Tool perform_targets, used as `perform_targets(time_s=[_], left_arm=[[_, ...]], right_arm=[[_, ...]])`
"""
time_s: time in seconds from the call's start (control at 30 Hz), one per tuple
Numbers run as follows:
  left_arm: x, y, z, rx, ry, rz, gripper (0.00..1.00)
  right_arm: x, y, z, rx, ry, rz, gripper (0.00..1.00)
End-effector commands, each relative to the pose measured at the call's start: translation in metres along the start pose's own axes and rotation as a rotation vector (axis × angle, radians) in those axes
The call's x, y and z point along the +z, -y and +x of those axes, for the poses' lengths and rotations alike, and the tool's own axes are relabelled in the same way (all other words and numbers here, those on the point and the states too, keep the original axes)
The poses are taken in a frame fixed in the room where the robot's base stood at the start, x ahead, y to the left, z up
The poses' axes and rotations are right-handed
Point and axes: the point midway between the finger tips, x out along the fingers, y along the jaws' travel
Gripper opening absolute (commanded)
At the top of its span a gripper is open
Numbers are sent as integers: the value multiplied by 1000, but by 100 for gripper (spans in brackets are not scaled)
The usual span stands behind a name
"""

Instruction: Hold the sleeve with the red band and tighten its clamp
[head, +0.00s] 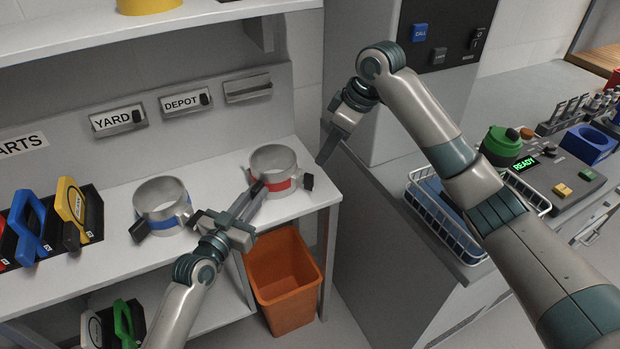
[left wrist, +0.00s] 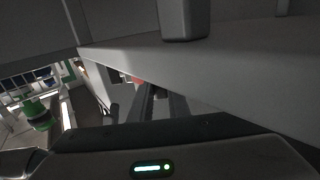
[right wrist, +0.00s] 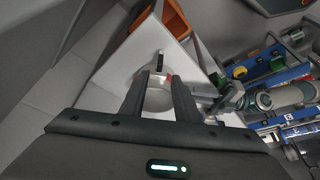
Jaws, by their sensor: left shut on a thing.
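The metal sleeve with the red band (head: 275,158) stands upright near the right end of the white shelf. My left gripper (head: 258,191) is shut on the sleeve's near left side; in the left wrist view the contact is dark, with a bit of red (left wrist: 138,80) by the fingertips. My right gripper (head: 321,160) is above and right of the sleeve, apart from it. In the right wrist view its fingers (right wrist: 163,75) are open and empty, pointing towards the sleeve (right wrist: 158,99) and the knob (right wrist: 160,62).
A sleeve with a blue band (head: 162,195) stands to the left on the shelf. Coloured handled items sit in a black rack (head: 92,205) further left. An orange bin (head: 283,290) stands below the shelf. A grey cabinet (head: 375,220) is close on the right, with a wire basket (head: 440,215).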

Motion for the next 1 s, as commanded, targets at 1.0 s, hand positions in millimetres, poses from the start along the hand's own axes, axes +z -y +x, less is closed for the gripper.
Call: perform_targets(time_s=[1.0], left_arm=[[0,0,0,0,0,0,0]], right_arm=[[0,0,110,-1,-1,0,29]])
